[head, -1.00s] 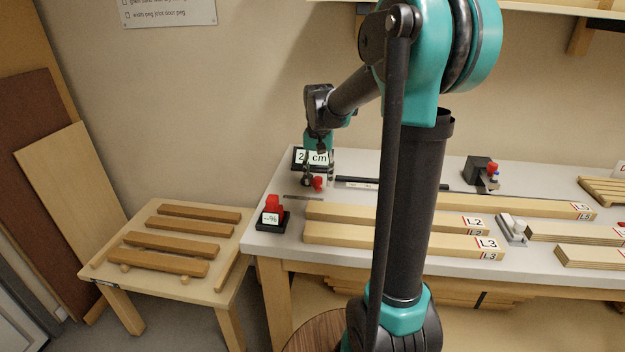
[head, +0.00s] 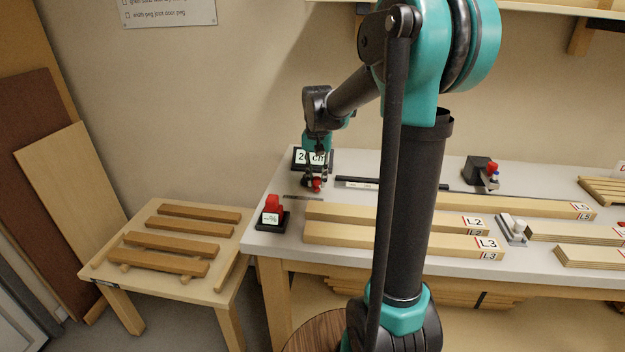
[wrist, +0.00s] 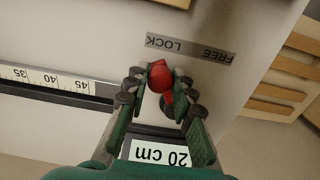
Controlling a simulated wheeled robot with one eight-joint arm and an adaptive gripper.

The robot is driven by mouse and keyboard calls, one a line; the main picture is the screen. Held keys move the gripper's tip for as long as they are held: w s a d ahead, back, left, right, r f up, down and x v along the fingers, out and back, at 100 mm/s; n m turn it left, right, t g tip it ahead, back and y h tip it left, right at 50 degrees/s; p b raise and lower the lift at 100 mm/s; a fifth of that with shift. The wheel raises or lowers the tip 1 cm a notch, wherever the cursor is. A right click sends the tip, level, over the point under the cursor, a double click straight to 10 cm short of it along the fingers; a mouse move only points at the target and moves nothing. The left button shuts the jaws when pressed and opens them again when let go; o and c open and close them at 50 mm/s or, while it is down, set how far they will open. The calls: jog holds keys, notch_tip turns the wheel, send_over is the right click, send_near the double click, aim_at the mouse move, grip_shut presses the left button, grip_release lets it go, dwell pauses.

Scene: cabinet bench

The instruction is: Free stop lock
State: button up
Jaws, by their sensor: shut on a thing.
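The stop lock is a small lever with a red knob (wrist: 160,76) on a dark round base; the knob also shows in the head view (head: 316,185). A grey FREE/LOCK label (wrist: 190,49) lies just beyond it, upside down in the wrist view. The knob points toward the LOCK end of the label. My gripper (wrist: 160,82) is shut on the red knob, one finger on each side. In the head view my gripper (head: 317,182) points down at the bench's back left corner. The fingers partly hide the lever's stem and base.
A black display reading 20 cm (wrist: 160,153) stands close behind my gripper. A scale rail (wrist: 55,86) runs along the bench. A red-topped block (head: 272,208) stands at the bench's left front edge. Boards L2 (head: 400,217) and L3 (head: 400,240) lie in front.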

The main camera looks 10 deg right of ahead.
jog(key=shift+s+a, duration=0.1)
jog(key=shift+a, duration=0.75)
jog(key=shift+c, duration=0.2)
jog(key=shift+o, duration=0.2)
jog(key=shift+a, duration=1)
jog(key=shift+w+a, duration=0.15)
jog(key=shift+w, duration=0.05)
jog(key=shift+w+a, duration=0.35)
jog(key=shift+a, duration=0.45)
jog(key=shift+c, duration=0.2)
